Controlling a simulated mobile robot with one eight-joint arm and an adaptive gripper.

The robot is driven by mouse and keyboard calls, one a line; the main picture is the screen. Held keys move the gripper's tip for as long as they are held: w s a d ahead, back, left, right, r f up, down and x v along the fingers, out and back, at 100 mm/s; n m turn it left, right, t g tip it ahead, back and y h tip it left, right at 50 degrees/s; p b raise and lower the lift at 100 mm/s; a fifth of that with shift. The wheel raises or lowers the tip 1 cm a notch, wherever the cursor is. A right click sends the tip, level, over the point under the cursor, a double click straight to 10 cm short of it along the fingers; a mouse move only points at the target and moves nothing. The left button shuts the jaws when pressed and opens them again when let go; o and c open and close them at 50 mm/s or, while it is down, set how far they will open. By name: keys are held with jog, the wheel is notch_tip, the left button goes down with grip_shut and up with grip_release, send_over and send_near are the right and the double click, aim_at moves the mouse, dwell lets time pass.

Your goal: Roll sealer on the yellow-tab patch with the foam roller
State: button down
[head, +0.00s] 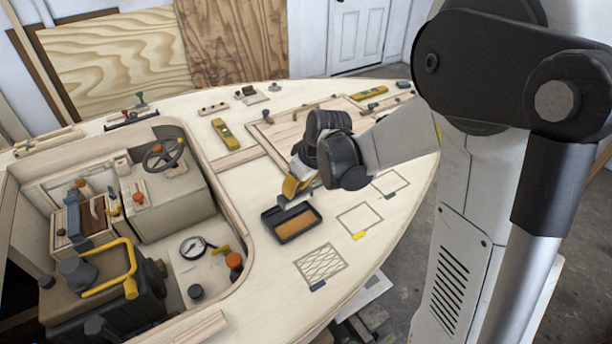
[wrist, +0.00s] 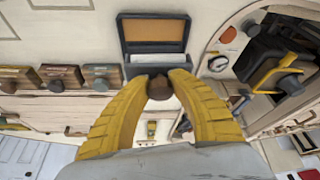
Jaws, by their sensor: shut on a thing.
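My gripper (head: 292,190) is above the far edge of the black tray (head: 268,224), which holds amber sealer. In the wrist view its yellow fingers (wrist: 161,82) close on a brown handle end, taken as the foam roller (wrist: 160,88). A pale band (wrist: 158,61) shows in the near part of the tray; whether it is the roller's foam I cannot tell. The yellow-tab patch (head: 358,218) is a plain outlined square right of the tray, with a yellow tab (head: 359,236) at its near edge.
A hatched patch (head: 320,264) with a dark blue tab lies nearer. Another outlined patch (head: 391,183) lies farther right. The open cockpit, with a steering wheel (head: 163,154) and yellow handle (head: 115,270), is at left. A yellow level (head: 225,132) lies on the deck. Deck between tray and patches is clear.

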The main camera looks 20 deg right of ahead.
jog(key=shift+f+b, duration=0.3)
jog(key=shift+f, duration=0.15)
notch_tip(320, 180, down, 8)
jog(key=b, duration=0.6)
jog(key=shift+d+f+b, duration=0.1)
jog(key=shift+b, duration=0.2)
jog(key=shift+s+f+b, duration=0.1)
jog(key=shift+f+b, duration=0.3)
jog(key=shift+f, duration=0.05)
dwell(1.2)
jog(key=shift+r, duration=0.1)
jog(key=shift+r+p, duration=3.1)
jog(key=shift+r, duration=0.85)
